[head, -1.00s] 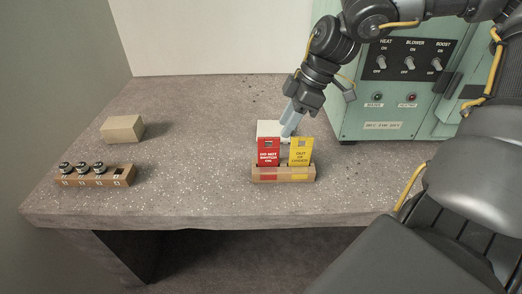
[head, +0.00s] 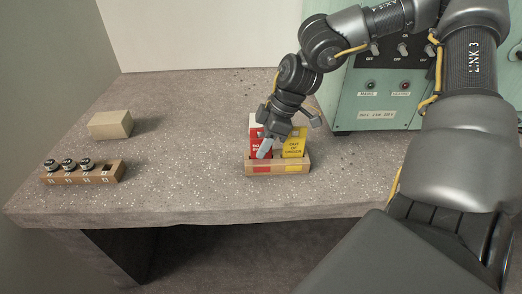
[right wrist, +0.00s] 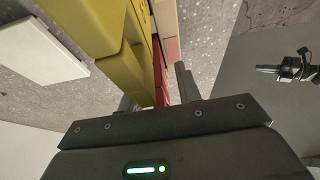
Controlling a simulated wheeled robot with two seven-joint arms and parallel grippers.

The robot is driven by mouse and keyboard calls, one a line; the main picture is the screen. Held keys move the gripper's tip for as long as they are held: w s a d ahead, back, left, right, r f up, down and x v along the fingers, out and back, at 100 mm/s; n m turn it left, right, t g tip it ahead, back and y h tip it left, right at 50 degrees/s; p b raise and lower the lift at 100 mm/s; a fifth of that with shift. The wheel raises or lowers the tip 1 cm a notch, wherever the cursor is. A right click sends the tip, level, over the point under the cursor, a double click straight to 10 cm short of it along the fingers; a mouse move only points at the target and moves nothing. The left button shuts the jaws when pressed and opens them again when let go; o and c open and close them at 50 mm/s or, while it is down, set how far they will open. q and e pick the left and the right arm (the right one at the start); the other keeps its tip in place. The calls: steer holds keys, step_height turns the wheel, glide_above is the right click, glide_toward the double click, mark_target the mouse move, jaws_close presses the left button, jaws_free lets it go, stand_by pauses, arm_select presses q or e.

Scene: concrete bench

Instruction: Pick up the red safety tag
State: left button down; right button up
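The red safety tag (head: 255,140) stands upright in the left slot of a brown holder (head: 250,170), beside a yellow tag (head: 295,145). My right gripper (head: 266,148) is at the red tag and hides part of its face and lettering. In the right wrist view, the red tag (right wrist: 160,78) shows as a narrow strip between the fingers, with the yellow tag (right wrist: 110,30) close by. The fingers look apart, with no clear grip on the tag. A dark jointed thing (right wrist: 285,70) at the right of the wrist view may be my left gripper; its fingers are unclear.
A white flat block (right wrist: 40,50) lies on the bench near the tags. A tan block (head: 110,125) and a rack with several dark knobs (head: 85,172) are at the left. The green control panel (head: 375,100) stands behind on the right. The bench between rack and holder is clear.

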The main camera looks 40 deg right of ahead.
arm_select(q)
steer(key=shift+d+r, duration=0.1)
steer(key=shift+r, duration=0.05)
arm_select(e)
steer(key=shift+f, duration=0.1)
jaws_close()
